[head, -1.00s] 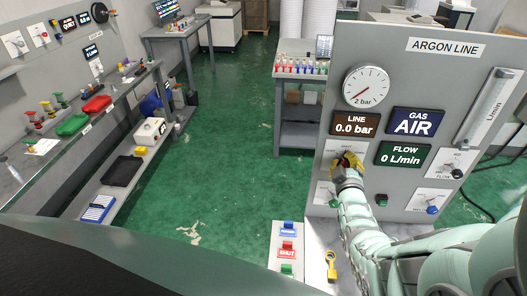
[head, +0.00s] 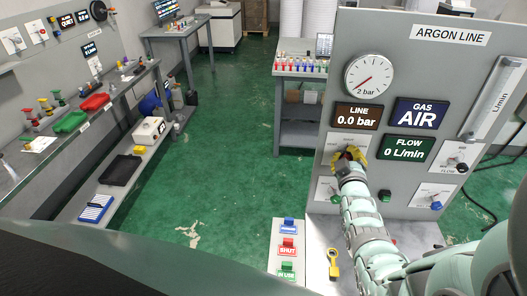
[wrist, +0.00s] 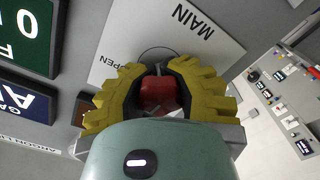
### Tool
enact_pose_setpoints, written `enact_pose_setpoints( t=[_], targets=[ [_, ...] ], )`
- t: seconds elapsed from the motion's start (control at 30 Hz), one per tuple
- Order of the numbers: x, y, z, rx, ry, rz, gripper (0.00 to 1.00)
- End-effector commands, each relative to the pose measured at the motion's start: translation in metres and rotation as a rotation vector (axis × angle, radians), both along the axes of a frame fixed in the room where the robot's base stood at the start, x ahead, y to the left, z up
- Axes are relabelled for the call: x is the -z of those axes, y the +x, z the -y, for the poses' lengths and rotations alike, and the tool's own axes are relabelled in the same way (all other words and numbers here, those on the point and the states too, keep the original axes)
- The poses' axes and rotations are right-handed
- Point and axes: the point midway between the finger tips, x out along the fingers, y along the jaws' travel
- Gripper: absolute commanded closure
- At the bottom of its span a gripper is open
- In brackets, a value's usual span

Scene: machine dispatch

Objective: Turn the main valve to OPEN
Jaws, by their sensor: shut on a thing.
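The main valve has a red knob (wrist: 158,92) on a white plate (wrist: 205,48) lettered MAIN and OPEN, upside down in the wrist view. My gripper (wrist: 160,95) has its yellow fingers on both sides of the knob and is shut on it. In the head view my gripper (head: 350,158) is at the panel, below the brown LINE display (head: 357,116). It hides most of the valve there, so I cannot tell the handle's exact angle. LINE reads 0.0 bar, the GAS display (head: 422,114) reads AIR and the FLOW display (head: 405,149) reads 0 L/min.
The ARGON LINE panel (head: 400,40) also carries a round gauge (head: 369,75), a black flow knob (head: 461,167) and a blue knob (head: 436,206). A yellow object (head: 333,264) and a strip with coloured blocks (head: 287,265) lie below. The green floor (head: 230,150) is open at left.

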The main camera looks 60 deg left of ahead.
Motion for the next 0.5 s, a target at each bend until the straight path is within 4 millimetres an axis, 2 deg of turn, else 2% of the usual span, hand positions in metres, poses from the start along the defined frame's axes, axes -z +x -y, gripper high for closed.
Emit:
enact_pose_setpoints(
  t=[0.5],
  targets=[
    [-0.0029, -0.0001, -0.0002, -0.002, 0.074, -0.055, 1.00]
  ],
)
